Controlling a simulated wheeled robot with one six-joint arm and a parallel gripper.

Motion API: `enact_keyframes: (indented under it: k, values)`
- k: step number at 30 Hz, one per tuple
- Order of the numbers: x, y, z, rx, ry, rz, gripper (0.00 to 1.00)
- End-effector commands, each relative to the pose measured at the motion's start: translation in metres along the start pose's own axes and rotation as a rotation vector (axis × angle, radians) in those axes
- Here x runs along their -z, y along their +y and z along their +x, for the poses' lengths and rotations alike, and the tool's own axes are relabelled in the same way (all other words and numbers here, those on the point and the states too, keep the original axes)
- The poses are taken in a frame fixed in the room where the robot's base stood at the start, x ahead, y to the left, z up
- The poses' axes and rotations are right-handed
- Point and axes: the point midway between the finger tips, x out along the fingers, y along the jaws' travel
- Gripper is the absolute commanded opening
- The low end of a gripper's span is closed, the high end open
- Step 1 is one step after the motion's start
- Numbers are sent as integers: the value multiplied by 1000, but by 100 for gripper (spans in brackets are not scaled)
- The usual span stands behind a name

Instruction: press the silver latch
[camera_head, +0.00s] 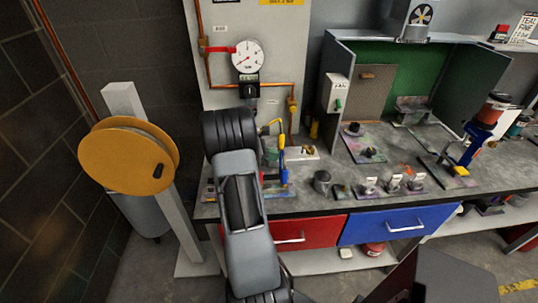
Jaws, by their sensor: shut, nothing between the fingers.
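I cannot make out a silver latch for certain in the head view; any latch is too small to tell or hidden. My arm rises from the bottom centre, in front of the left end of the bench (330,208), and covers part of it. My gripper cannot be seen; the arm may hide it. Just right of the arm, a yellow and blue fitting (283,165) stands near a pale flat piece (303,153) with small metal parts that I cannot resolve.
A gauge (248,56) and copper pipes are on the back panel. A yellow reel (128,156) stands at left. A booth with a green back (413,73), small cups, a blue stand (474,143), a red drawer (311,231) and a blue drawer (399,224) are at right.

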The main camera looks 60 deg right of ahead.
Motion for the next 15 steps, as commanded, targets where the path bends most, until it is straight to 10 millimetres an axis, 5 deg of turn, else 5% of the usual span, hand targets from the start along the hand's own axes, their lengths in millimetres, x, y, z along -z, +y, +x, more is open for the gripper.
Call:
enact_keyframes:
  k: [15]
  values:
    - [0,3,-2,-1,0,0,0]
